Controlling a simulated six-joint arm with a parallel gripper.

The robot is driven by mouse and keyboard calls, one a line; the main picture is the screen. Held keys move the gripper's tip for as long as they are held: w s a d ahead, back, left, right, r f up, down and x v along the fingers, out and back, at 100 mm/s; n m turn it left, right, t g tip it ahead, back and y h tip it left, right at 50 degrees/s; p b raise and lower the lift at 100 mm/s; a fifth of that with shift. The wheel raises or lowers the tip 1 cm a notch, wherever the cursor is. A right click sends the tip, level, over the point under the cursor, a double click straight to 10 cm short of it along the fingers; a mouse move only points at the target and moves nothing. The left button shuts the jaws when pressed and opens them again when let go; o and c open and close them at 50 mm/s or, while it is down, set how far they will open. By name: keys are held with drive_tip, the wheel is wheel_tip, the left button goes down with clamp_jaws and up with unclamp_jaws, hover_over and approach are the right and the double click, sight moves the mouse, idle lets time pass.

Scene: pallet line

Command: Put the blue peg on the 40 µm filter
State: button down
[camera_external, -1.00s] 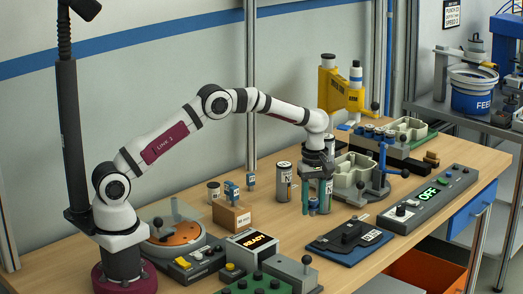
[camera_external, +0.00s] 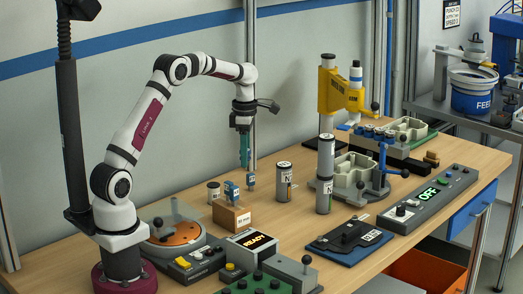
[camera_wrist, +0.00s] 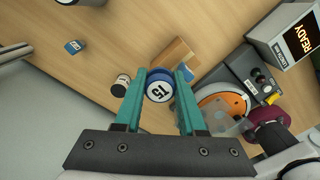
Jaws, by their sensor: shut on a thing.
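My gripper (camera_external: 243,163) is raised above the bench left of the grey canisters, its teal fingers pointing down. In the wrist view it is shut on a round blue peg (camera_wrist: 159,86), whose white end face seems to read 15. In the external view the fingers mostly hide the peg. No legible 40 µm mark shows, so I cannot tell which thing is the filter. One grey canister (camera_external: 283,182) with a label stands on the bench. A taller, stacked-looking grey column (camera_external: 325,160) stands to its right. Both are apart from my gripper.
A dark fixture (camera_external: 350,235) and a control panel (camera_external: 432,200) lie to the right. A READY display (camera_external: 252,240) stands in front.

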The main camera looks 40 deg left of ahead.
drive_tip(key=a+n, duration=0.2)
drive_tip(key=a, duration=0.2)
hover_over(213, 184)
drive_tip(key=d, duration=0.1)
wheel_tip(213, 184, down, 6)
drive_tip(key=shift+s+r, duration=0.1)
drive_tip(key=shift+a+f, duration=0.15)
drive_tip(key=shift+f, duration=1)
drive_tip(key=shift+a+f, duration=0.15)
drive_tip(key=shift+f, duration=0.95)
drive_tip(key=shift+f, duration=0.1)
drive_tip(key=c, duration=0.5)
unclamp_jaws()
